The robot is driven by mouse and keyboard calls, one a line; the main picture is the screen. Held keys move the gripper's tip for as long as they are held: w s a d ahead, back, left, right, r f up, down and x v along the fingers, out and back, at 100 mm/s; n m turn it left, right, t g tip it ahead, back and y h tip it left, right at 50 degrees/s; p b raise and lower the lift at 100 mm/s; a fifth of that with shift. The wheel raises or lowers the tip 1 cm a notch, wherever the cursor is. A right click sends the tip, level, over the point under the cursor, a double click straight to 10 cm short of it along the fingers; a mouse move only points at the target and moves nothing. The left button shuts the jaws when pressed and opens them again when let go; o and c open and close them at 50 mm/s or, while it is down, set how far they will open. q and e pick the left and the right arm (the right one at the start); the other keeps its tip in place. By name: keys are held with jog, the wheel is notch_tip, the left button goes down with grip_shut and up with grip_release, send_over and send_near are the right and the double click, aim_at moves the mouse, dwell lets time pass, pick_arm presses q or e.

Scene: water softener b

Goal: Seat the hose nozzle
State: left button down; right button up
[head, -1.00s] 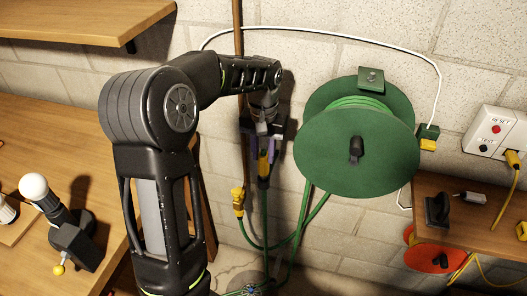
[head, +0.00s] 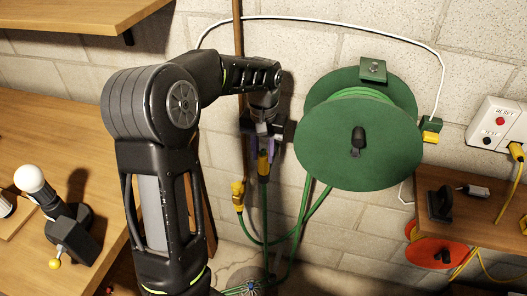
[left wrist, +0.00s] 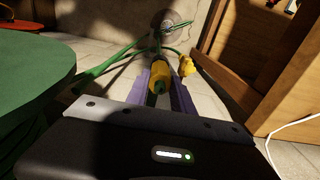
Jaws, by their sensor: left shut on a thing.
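My left gripper (head: 262,150) is shut on a yellow hose nozzle (head: 263,166), in front of the block wall and left of the green reel. A green hose (head: 264,205) runs down from the nozzle. A second yellow fitting (head: 238,188) hangs lower left of the gripper on green hose, apart from it; it also shows in the left wrist view (left wrist: 187,66). No right gripper shows.
The green hose reel (head: 330,150) on the wall stands close right of the gripper. A brown post (head: 238,60) is behind it. A wooden bench (head: 90,120) with a bulb stand is at left; a shelf (head: 475,205) is at right. A white cable (head: 330,20) crosses the wall.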

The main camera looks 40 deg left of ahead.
pick_arm(q)
jog(key=c, duration=1)
grip_release()
notch_tip(320, 180, up, 8)
jog(key=shift+f, duration=0.1)
dwell(0.6)
